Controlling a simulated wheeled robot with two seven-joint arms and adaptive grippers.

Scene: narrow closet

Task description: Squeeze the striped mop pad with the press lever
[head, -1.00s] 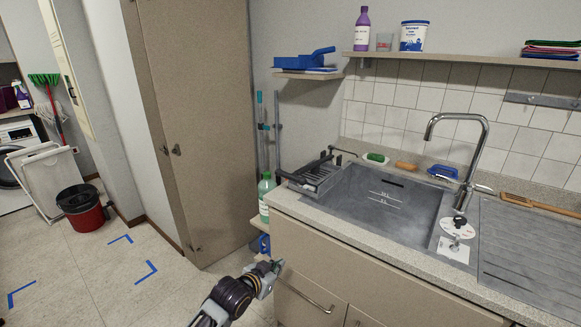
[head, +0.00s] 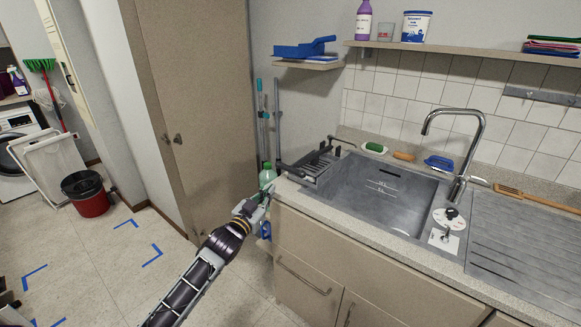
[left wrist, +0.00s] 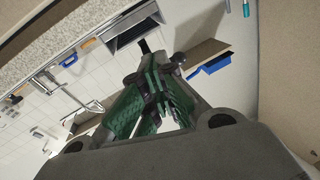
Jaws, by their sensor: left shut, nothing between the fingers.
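The press (head: 318,165) is a grey slotted tray with dark lever bars, set at the left end of the sink (head: 385,195). A slotted grey tray (left wrist: 130,30) shows at the top of the left wrist view. I cannot make out a striped mop pad in either view. My left gripper (head: 262,197) is shut and empty, just left of the counter's front left corner, below the press and apart from its lever. Its green and black fingers (left wrist: 165,95) fill the middle of the left wrist view. My right gripper is not in view.
The counter edge (head: 345,222) and cabinet front are close on the right. A tall cupboard door (head: 195,110) is at the left. A red and black bucket (head: 86,197) stands on open floor.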

